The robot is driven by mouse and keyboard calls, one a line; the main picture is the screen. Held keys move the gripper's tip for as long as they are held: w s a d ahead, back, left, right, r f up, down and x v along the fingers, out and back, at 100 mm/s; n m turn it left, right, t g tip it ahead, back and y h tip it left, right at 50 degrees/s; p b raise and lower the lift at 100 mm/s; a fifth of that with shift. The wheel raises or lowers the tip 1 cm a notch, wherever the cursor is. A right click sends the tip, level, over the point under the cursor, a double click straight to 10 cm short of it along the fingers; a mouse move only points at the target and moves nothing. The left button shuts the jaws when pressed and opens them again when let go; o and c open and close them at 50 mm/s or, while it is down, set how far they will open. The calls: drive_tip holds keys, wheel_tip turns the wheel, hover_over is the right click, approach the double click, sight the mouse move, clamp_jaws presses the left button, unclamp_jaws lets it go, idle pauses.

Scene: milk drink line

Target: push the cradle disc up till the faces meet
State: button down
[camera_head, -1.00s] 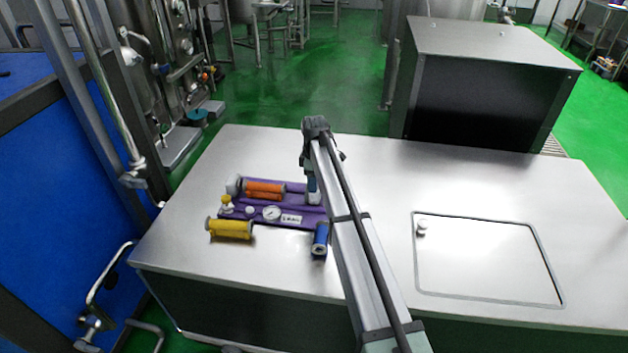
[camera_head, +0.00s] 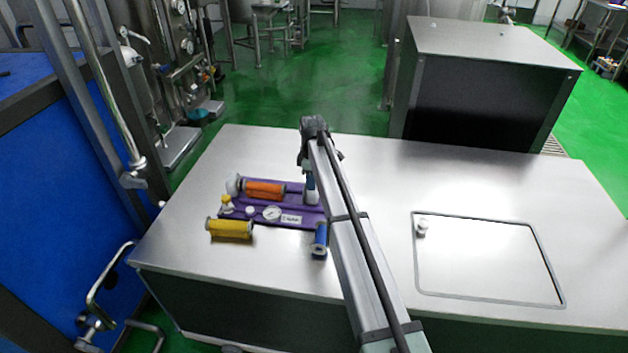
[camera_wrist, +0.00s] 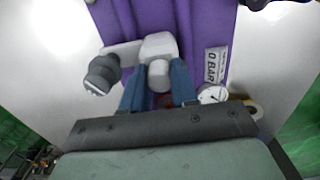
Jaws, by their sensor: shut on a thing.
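A purple fixture (camera_head: 292,212) lies on the steel table and carries an orange spool (camera_head: 265,189) along its far side. A pale grey disc (camera_head: 234,185) stands at the spool's left end. My gripper (camera_head: 311,184) is at the fixture's right end, fingers pointing down. In the wrist view its two blue fingers (camera_wrist: 156,88) are shut on a light grey block (camera_wrist: 158,47). A light arm joins this block to a dark grey round piece (camera_wrist: 102,74) on the left. I cannot tell which part is the cradle disc, nor whether faces meet; the spool is mostly hidden in the wrist view.
A gauge (camera_head: 271,213) and a white label (camera_head: 291,219) are on the fixture's near side. A hatch with a knob (camera_head: 422,228) is to the right. The table's left part is clear.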

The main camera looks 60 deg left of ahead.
drive_tip(key=s+a, duration=0.5)
drive_tip(key=shift+s+a, duration=0.35)
drive_tip(key=shift+a, duration=0.05)
drive_tip(key=c, duration=0.9)
unclamp_jaws()
drive_tip(key=shift+o, duration=0.2)
drive_tip(key=shift+r, duration=0.1)
wheel_tip(320, 180, up, 14)
drive_tip(key=shift+f, duration=0.2)
